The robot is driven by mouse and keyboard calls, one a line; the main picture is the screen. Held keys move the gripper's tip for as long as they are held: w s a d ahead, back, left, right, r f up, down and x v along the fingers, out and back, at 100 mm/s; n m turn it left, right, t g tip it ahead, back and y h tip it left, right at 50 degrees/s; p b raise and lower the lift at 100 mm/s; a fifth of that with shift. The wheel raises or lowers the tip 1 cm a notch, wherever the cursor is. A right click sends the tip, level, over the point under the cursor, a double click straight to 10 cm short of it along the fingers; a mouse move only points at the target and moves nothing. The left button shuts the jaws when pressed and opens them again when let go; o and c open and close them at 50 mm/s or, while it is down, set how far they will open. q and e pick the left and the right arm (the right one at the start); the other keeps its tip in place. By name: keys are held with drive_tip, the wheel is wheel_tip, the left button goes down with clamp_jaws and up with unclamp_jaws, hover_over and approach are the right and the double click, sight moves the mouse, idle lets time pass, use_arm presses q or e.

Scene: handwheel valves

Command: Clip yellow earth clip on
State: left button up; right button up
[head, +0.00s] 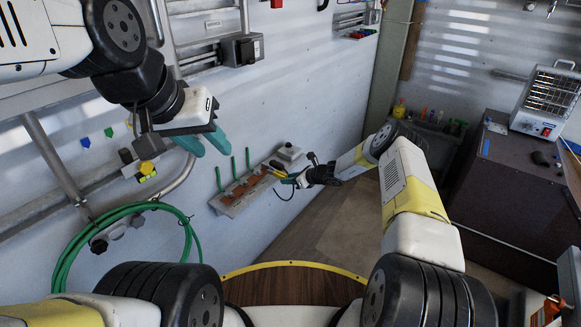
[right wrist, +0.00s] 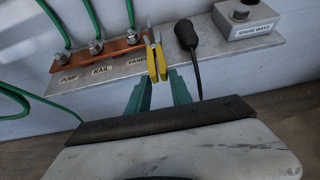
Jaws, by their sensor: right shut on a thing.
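The yellow earth clip (right wrist: 156,58) is between the green fingers of my right gripper (right wrist: 160,88), which is shut on it. The clip points up and away, its tip beside the right end of the copper bar (right wrist: 105,50), near the stud above the PANEL label. I cannot tell whether its jaws touch the bar. In the head view the clip (head: 277,173) and my right gripper (head: 291,181) are small at the right part of the wall shelf (head: 232,205).
A black handle (right wrist: 187,36) with a cable stands right of the clip. A grey box (right wrist: 246,18) with a button sits at the shelf's right end. Green wires rise from the bar's studs. A green hose coil (head: 62,262) hangs at left.

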drive_tip(key=shift+w+a, duration=0.35)
drive_tip(key=shift+a, duration=0.05)
drive_tip(key=o, duration=0.8)
drive_tip(key=v, duration=0.7)
drive_tip(key=shift+s+d+r, duration=0.25)
